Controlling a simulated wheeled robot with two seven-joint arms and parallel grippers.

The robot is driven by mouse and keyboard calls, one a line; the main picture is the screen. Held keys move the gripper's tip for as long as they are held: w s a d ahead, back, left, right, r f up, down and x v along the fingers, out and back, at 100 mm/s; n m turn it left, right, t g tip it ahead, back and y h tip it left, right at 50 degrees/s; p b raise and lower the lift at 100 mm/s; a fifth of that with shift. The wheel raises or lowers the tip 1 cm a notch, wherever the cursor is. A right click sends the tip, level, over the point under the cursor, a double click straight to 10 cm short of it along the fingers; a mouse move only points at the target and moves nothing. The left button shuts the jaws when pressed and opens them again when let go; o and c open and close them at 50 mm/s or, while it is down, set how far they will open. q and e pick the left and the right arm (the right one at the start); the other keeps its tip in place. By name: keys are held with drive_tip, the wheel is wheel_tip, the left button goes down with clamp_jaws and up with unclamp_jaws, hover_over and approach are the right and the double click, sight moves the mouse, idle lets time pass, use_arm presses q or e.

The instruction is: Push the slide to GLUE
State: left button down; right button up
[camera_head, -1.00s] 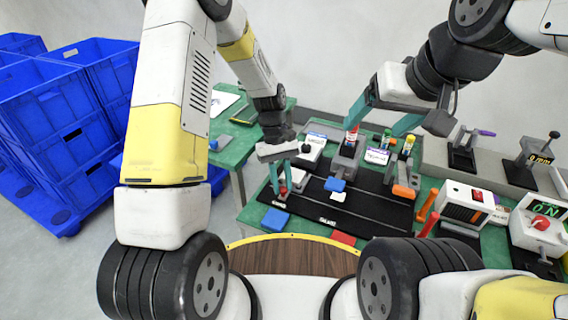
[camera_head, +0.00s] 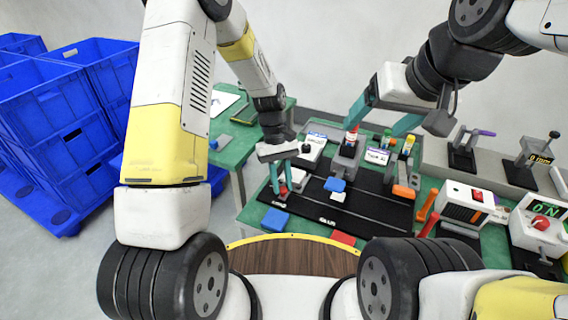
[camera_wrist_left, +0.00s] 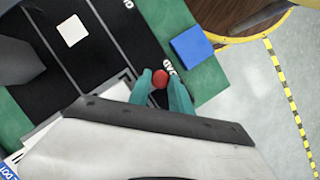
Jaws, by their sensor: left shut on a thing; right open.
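The slide's red knob (camera_head: 283,190) is at the left part of the black track board (camera_head: 372,207), near a white label that appears to read LOAD. The knob also shows as a red ball in the left wrist view (camera_wrist_left: 160,78). A label that appears to read GLUE (camera_head: 327,221) is further right along the board's front edge. My left gripper (camera_head: 281,187) has its teal fingers on both sides of the knob, shut on it. The slide body beneath is mostly hidden by the gripper. My right gripper (camera_head: 381,119) is open and empty, above the back of the board.
A blue block (camera_head: 335,184) and a white tile (camera_head: 338,196) lie on the board. Another blue block (camera_head: 274,219) and a red block (camera_head: 343,238) are in front of it. Upright fixtures stand behind. A white box with a red button (camera_head: 541,222) is at the right.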

idle(0.5)
use_arm(q)
drive_tip(key=s+d, duration=0.1)
drive_tip(key=d, duration=0.1)
drive_tip(key=s+d, duration=0.1)
drive_tip(key=d, duration=0.4)
drive_tip(key=shift+s, duration=0.4)
drive_tip(key=c, duration=1.2)
unclamp_jaws()
drive_tip(key=shift+o, duration=0.2)
drive_tip(key=v, duration=0.8)
